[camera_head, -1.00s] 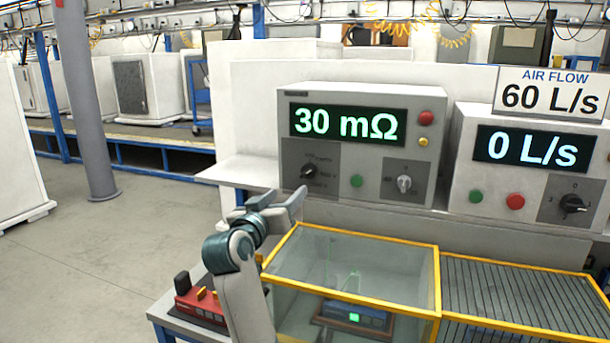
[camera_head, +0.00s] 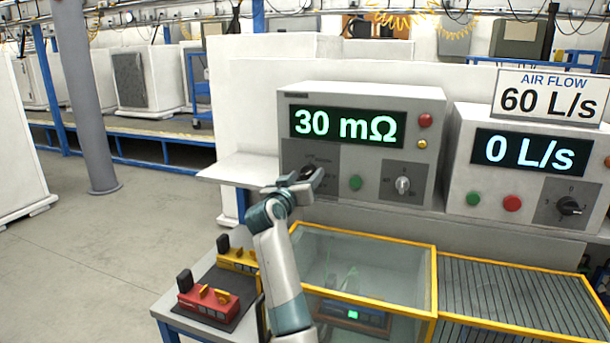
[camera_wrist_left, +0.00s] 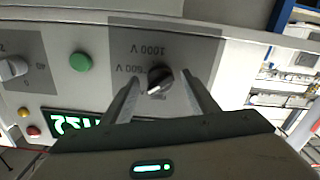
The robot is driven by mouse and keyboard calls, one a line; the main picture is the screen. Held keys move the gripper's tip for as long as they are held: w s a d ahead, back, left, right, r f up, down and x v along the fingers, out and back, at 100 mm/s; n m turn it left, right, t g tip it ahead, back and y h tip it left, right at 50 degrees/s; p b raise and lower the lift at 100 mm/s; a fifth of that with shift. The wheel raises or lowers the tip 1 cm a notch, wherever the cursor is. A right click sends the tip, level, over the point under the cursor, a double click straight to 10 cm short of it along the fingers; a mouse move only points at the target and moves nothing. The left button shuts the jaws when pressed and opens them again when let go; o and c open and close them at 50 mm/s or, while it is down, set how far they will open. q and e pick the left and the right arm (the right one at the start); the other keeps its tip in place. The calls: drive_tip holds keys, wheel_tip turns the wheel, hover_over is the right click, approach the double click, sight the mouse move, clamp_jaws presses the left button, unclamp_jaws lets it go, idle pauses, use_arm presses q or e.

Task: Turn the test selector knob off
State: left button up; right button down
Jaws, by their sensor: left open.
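The test selector knob is a small black knob (camera_wrist_left: 160,82) on a grey plate with voltage labels, at the left of the instrument box (camera_head: 436,150) reading 30 mΩ. In the left wrist view it sits between the two fingers, with "1000 V" and a "500 V" label beside it; a further label is partly hidden. My left gripper (camera_head: 307,180) is open in front of this knob and covers much of it in the head view. In the left wrist view the open gripper (camera_wrist_left: 160,88) has fingers apart on either side of the knob; contact is not visible. My right gripper is not in view.
A green button (camera_head: 355,183) and a grey knob (camera_head: 402,185) are right of the selector. Below stands a yellow-framed glass case (camera_head: 434,285). Red (camera_head: 212,302) and yellow (camera_head: 238,256) devices lie on the side table. An airflow box (camera_head: 462,165) stands at right.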

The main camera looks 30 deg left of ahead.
use_arm(q)
drive_tip(key=shift+w, duration=0.15)
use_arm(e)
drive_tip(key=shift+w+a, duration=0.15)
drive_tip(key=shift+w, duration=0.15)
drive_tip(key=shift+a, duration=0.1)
use_arm(q)
drive_tip(key=c, duration=1)
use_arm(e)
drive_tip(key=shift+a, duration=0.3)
